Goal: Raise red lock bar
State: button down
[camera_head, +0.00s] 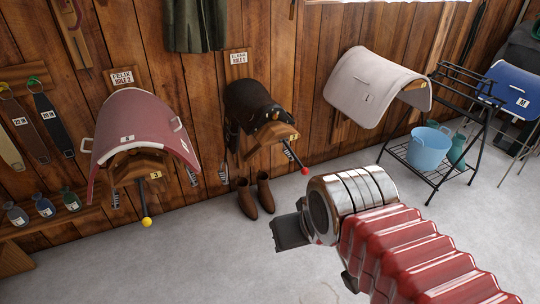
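The red lock bar (293,157) is a thin dark rod with a red ball on its end. It sticks out below the wooden rack under the dark brown saddle (257,103) and slopes down to the right. My gripper (289,233) is in the lower middle of the picture, below the red ball and apart from it. Its dark flat end points left, and bare floor shows around it. From this angle its fingers cannot be told apart, and no held object shows.
Brown boots (254,194) stand on the floor below the dark saddle. A similar bar with a yellow ball (146,222) hangs under the reddish padded saddle (135,125) at left. A black stand (436,178) with a blue bucket (428,150) is at right. The floor in front is clear.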

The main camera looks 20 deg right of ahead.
aim_at(305, 171)
jog(key=u, duration=0.6)
jog(key=i, duration=0.9)
jog(key=u, duration=0.6)
